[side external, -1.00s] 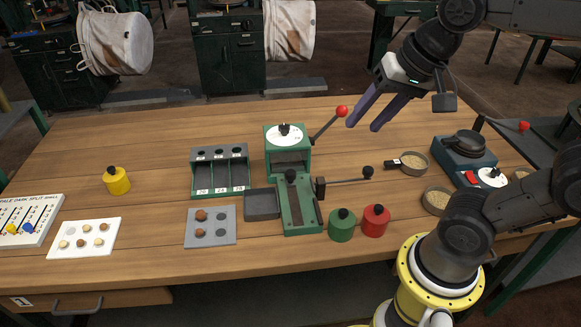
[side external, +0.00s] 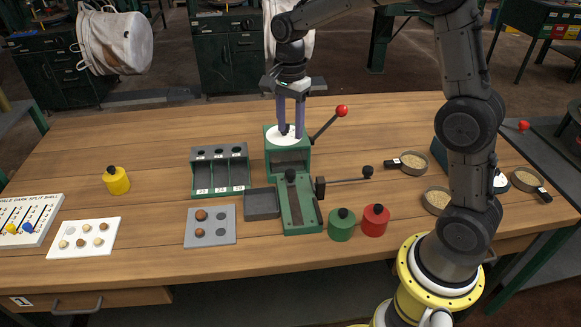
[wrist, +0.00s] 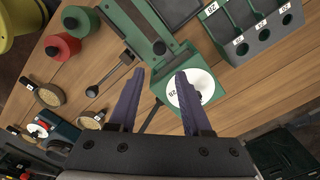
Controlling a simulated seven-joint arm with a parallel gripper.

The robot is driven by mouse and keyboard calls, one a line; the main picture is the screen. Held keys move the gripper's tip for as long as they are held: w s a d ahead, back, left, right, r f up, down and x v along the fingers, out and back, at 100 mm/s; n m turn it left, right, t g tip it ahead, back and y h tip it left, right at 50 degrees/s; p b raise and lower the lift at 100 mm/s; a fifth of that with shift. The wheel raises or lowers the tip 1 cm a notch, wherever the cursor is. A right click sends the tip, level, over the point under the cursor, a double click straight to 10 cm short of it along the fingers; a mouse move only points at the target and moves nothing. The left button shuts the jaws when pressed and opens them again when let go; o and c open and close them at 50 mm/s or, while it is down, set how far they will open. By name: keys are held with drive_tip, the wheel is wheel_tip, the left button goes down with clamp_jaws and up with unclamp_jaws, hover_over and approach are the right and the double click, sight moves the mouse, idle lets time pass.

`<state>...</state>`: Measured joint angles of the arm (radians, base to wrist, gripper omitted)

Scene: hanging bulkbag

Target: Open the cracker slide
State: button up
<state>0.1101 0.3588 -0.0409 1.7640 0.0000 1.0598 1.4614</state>
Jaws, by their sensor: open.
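The cracker is a green box (side external: 289,158) with a white dial and dark knob on top and a red-knobbed lever (side external: 328,124) at its right. A green slide bed (side external: 297,204) with a dark knob extends from its front. A rod with a black knob (side external: 368,172) sticks out to the right of the bed. My gripper (side external: 291,134) points down over the dial, fingers apart and empty. In the wrist view the dial (wrist: 192,88) lies by the right finger of my gripper (wrist: 158,73). I cannot tell whether the fingers touch the dial knob.
A grey tray (side external: 262,204) sits left of the slide bed, and a green sorting rack (side external: 219,172) behind it. Green (side external: 342,226) and red (side external: 375,221) canisters stand at its right. Sieves (side external: 413,162) lie farther right.

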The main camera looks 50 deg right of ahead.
sight(290, 171)
wheel_tip(290, 171, down, 13)
drive_tip(key=shift+f, duration=0.2)
idle(0.3)
clamp_jaws()
drive_tip(key=shift+r, duration=0.1)
idle(1.3)
